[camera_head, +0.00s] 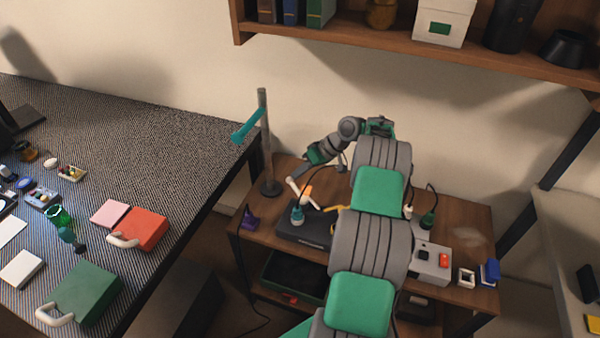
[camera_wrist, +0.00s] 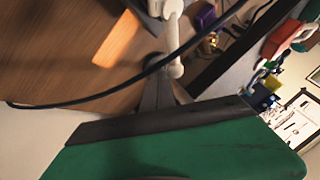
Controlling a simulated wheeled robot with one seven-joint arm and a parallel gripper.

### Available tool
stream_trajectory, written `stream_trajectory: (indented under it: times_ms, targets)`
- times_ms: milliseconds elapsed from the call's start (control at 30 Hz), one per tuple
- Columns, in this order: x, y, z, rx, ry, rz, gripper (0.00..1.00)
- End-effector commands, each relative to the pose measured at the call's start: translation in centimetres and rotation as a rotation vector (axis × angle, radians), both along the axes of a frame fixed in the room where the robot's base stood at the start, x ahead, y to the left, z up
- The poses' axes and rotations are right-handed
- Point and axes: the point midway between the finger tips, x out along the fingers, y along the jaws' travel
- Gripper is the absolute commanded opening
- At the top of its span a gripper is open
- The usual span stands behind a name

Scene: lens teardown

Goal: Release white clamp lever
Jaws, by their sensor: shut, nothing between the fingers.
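The white clamp lever (camera_head: 309,199) shows as a slim white bar over the wooden bench in the head view, slanting down to the right. In the wrist view a white bar with a rounded end (camera_wrist: 176,70) hangs from the top, most likely the same lever. My gripper (camera_head: 293,178) reaches down from the upper right, close to the lever's upper left end. In the wrist view its grey fingertips (camera_wrist: 157,92) are together just beside the rounded end. I cannot tell whether they touch it. Nothing shows between the fingers. The clamp's body is mostly hidden.
A black cable (camera_wrist: 85,101) crosses before the fingers in the wrist view. A grey post (camera_head: 265,145) with a teal arm stands left of my gripper.

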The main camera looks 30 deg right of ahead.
Motion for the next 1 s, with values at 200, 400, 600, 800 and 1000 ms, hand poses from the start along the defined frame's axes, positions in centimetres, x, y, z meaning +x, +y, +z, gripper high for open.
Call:
stream_trajectory:
  times_ms: [200, 400, 600, 800, 1000]
  targets:
    - [0.0, 0.0, 0.0, 0.000, 0.000, 0.000, 0.00]
    - [-0.4, -0.6, 0.9, -0.001, -0.001, -0.001, 0.00]
    - [-1.8, -2.7, 3.9, -0.003, -0.003, -0.003, 0.00]
    - [-2.9, -3.9, 5.8, -0.001, -0.001, -0.001, 0.00]
    - [-3.0, -4.0, 6.0, 0.000, 0.000, 0.000, 0.00]
